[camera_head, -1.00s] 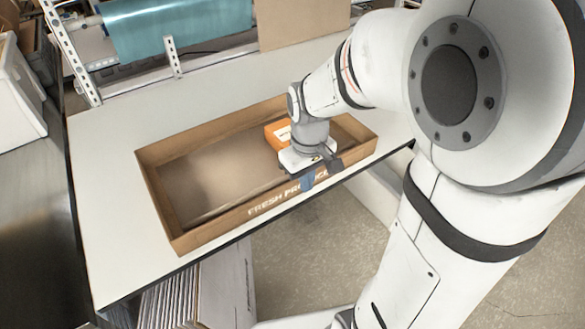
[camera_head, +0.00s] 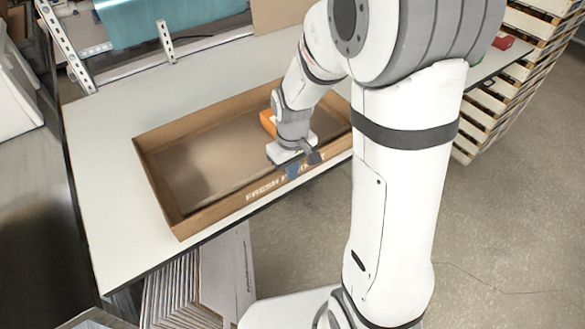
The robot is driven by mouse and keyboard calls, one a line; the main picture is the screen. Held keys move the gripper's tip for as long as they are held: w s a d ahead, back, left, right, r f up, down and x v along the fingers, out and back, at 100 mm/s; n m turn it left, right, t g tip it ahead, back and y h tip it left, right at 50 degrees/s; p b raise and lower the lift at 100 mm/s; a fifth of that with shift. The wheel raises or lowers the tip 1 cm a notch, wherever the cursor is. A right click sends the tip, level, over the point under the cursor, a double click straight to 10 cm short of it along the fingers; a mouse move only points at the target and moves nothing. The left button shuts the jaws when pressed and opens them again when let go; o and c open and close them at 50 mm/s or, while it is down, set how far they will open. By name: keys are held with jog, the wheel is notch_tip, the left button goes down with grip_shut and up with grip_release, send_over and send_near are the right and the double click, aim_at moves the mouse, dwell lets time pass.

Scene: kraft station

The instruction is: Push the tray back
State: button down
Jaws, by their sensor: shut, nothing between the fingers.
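The tray (camera_head: 215,208) is a shallow brown cardboard box with "FRESH" lettering on its front wall. It lies on the white tabletop close to the front edge. My gripper (camera_head: 293,170) points down at the front wall, right of its middle, and covers part of the lettering. Its fingers are shut and empty. I cannot tell whether they touch the wall. An orange box (camera_head: 268,122) is inside the tray at the back right, partly hidden by my gripper. My arm hides the tray's right end.
The tabletop (camera_head: 110,190) is bare left of the tray, with a clear strip behind it. A metal frame with a teal roll (camera_head: 180,20) stands at the back. Flat cardboard sheets (camera_head: 190,285) stand below the front edge. A small red item (camera_head: 503,42) is at the far right.

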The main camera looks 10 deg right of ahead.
jog(key=w+a, duration=0.1)
jog(key=w, duration=0.2)
jog(key=w+a+b, duration=0.1)
jog(key=w+a, duration=0.1)
jog(key=w, duration=0.2)
jog(key=w+a, duration=0.1)
jog(key=w, duration=0.3)
jog(key=shift+w+a, duration=0.2)
jog(key=shift+a, duration=0.2)
jog(key=shift+s+d, duration=0.1)
jog(key=shift+s, duration=0.05)
jog(key=s, duration=0.1)
jog(key=s+d+b, duration=0.1)
jog(key=s, duration=0.1)
jog(key=shift+s+d+f+b, duration=0.1)
jog(key=shift+s+d+b, duration=0.15)
jog(key=shift+s+b, duration=0.05)
notch_tip(320, 180, up, 10)
jog(key=b, duration=0.1)
jog(key=s+d+r+m+t, duration=0.1)
jog(key=s+d+m, duration=0.1)
jog(key=s, duration=0.9)
jog(key=s+d+r+m+t, duration=0.1)
jog(key=s+d, duration=0.4)
jog(key=s, duration=0.6)
jog(key=shift+s+d+m+t, duration=0.2)
jog(key=shift+m+t, duration=0.4)
jog(key=shift+m, duration=0.2)
